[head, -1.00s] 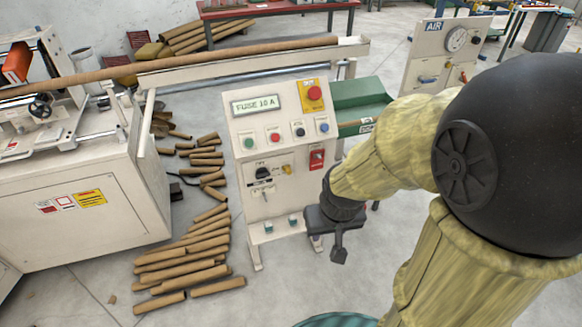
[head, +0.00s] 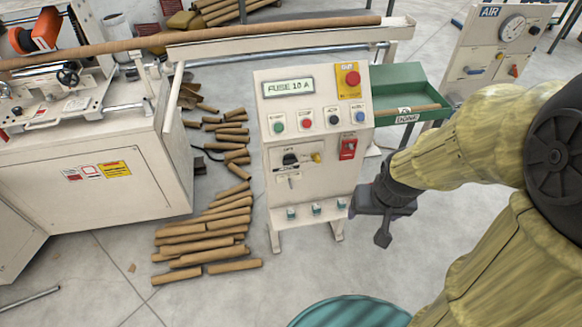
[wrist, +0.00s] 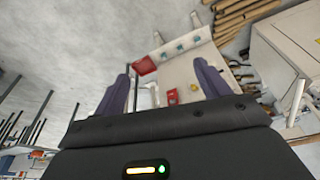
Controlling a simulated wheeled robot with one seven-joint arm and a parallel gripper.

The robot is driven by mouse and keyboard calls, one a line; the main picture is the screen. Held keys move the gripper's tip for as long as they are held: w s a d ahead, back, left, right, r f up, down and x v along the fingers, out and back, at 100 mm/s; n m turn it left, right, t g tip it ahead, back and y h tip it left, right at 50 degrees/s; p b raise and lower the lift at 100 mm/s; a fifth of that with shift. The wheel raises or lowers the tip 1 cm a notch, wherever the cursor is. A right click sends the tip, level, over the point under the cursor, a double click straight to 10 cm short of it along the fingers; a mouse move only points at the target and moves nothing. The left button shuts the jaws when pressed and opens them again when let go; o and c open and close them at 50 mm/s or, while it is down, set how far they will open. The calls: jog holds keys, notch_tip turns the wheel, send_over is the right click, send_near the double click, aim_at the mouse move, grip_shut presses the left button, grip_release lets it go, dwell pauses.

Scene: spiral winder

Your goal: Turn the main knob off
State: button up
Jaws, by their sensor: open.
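The white control panel (head: 325,190) stands upright in the middle of the head view. On its front is a black rotary knob (head: 290,159) with a small yellow part (head: 316,157) beside it. I take this as the main knob; its label is too small to read surely. A red switch (head: 348,148) sits to the right. My gripper (head: 383,234) is to the right of the panel's lower part, apart from the knob. In the wrist view my gripper (wrist: 163,85) is open and empty, with the panel (wrist: 185,75) beyond its fingers, seen tilted.
Cardboard tubes (head: 205,235) lie on the floor left of the panel. A green tray (head: 400,90) is behind it.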

aim_at(291, 164)
jog(key=w+a+f+n+t+y+b, duration=0.1)
jog(key=w+a+f+t+b, duration=0.3)
jog(key=w+f+b, duration=0.3)
jog(key=w+a+f+n+t+y+b, duration=0.1)
jog(key=w+a+f+t+b, duration=0.4)
jog(key=f+b, duration=0.6)
jog(key=w+a+f+n+t+y+b, duration=0.1)
jog(key=w+a+f+t+y+b, duration=0.2)
jog(key=w+a+f+t+b, duration=0.2)
jog(key=w+a+f+b, duration=0.1)
jog(key=w+f+b, duration=0.2)
jog(key=f+b, duration=0.2)
jog(key=shift+w+a+f, duration=0.2)
jog(key=shift+w+a, duration=0.1)
jog(key=x, duration=1.7)
jog(key=shift+w+r+b, duration=0.2)
jog(key=shift+b, duration=0.1)
jog(key=shift+c, duration=0.5)
